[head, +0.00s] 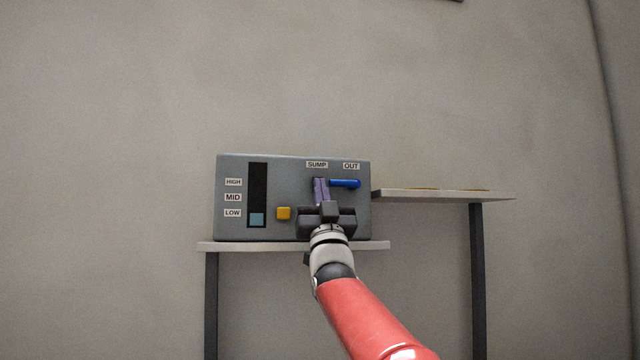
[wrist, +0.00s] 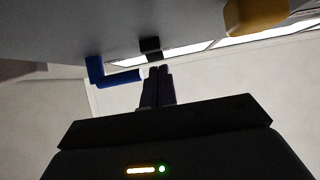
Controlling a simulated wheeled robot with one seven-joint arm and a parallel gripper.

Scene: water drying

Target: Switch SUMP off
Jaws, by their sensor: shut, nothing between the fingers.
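The grey control panel (head: 240,165) stands on a shelf against the wall, with a SUMP label (head: 317,164) at its upper right. My gripper (head: 320,182) is shut and empty in front of the panel, just below that label, and hides the SUMP switch in the head view. In the wrist view my gripper (wrist: 158,72) has its fingertips close to a small black switch (wrist: 150,45) on the panel, likely SUMP. I cannot tell whether they touch or which way it is set.
A blue lever (head: 346,184) under the OUT label points right, close beside my fingers; it also shows in the wrist view (wrist: 98,72). A yellow button (head: 283,213) sits lower left. The level gauge (head: 257,190) is teal at LOW. A side shelf (head: 440,196) stands right.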

